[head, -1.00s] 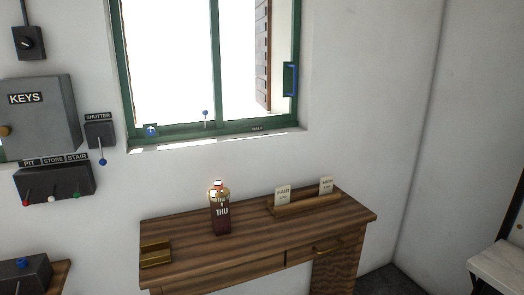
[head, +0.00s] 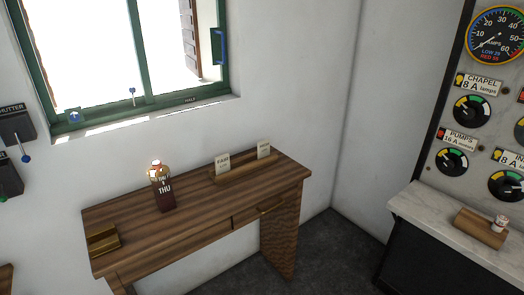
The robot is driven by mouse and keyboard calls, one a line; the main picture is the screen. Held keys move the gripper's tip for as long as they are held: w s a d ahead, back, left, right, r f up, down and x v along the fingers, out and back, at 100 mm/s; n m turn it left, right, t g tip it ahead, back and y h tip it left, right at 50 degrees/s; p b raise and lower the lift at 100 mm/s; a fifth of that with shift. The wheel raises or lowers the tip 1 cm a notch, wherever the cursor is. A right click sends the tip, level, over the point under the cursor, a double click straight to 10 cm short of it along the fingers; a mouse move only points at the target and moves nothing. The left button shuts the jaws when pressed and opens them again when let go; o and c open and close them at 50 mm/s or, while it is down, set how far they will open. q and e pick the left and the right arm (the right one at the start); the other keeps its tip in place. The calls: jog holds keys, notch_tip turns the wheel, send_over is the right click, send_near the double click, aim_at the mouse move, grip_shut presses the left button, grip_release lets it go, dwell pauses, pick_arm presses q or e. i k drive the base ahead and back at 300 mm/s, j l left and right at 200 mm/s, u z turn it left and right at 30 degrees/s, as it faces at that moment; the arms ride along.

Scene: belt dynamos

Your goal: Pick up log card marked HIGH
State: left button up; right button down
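Two small cream cards stand upright in a long wooden holder (head: 243,174) at the back right of the wooden desk. The left card (head: 222,162) and the right card (head: 263,150) both carry small print that I cannot read with certainty, so I cannot tell whether either says HIGH. Neither of my grippers is in the head view.
A window (head: 130,60) is above. At right, a marble counter (head: 440,215) bears a wooden block (head: 480,228) below a gauge panel (head: 480,130). Dark floor lies between.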

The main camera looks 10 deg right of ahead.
aim_at(263, 146)
jog(key=i+l+u, duration=0.15)
jog(key=l+u, duration=0.2)
jog(key=u, duration=0.15)
jog(key=i+l+u, duration=0.1)
jog(key=l+u, duration=0.25)
jog(key=u, duration=0.15)
